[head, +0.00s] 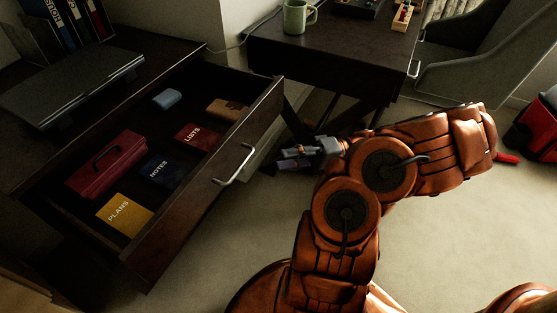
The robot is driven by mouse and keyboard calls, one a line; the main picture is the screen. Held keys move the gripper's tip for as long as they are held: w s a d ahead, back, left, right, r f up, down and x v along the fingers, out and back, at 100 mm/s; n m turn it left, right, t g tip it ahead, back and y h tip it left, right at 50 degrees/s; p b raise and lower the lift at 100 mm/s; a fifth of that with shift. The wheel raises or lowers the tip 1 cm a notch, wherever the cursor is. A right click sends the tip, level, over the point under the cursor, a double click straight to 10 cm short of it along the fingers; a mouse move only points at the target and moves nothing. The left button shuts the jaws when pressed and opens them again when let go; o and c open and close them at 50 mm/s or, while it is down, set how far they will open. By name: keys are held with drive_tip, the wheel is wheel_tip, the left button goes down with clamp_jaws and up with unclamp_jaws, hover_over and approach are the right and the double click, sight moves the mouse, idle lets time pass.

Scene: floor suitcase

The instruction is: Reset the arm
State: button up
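My gripper (284,158) is at the end of my orange arm, near the middle of the head view. It sits to the right of an open drawer (262,112), apart from the drawer's silver handle (236,167). I see nothing held in it, but its fingers are small and dark, so their gap is unclear. My arm is bent, with its elbow out to the right over the floor.
The drawer holds a red box (107,165), several notebooks and a small blue item (167,99). A dark side table (335,45) with a green mug (294,17) stands behind. A grey chair (470,60) and a red bag (535,128) are right.

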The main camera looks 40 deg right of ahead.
drive_tip(key=shift+s+d, duration=0.1)
drive_tip(key=shift+d, duration=0.1)
idle(0.5)
drive_tip(key=s+a+r+n+g+h+p, duration=0.2)
drive_tip(key=a+r+g+h+p, duration=0.3)
drive_tip(key=a+r+p, duration=0.4)
drive_tip(key=s+a+r+n+g+h+p, duration=0.2)
drive_tip(key=a+r+g+h+p, duration=0.1)
drive_tip(key=a+r+g+p, duration=0.55)
drive_tip(key=s+r+t+h+p, duration=0.1)
drive_tip(key=s+r+h+p, duration=0.1)
drive_tip(key=r+h+p, duration=0.1)
drive_tip(key=s+r+t+h+p, duration=0.2)
drive_tip(key=s+r+h+p, duration=0.1)
drive_tip(key=r+p, duration=0.3)
drive_tip(key=s+r+m+t+h+p, duration=0.1)
drive_tip(key=s+r+h+p, duration=0.2)
drive_tip(key=r, duration=0.5)
drive_tip(key=shift+d+h+p, duration=0.3)
drive_tip(key=shift+h+p, duration=0.3)
drive_tip(key=shift+p, duration=0.25)
drive_tip(key=shift+r, duration=0.1)
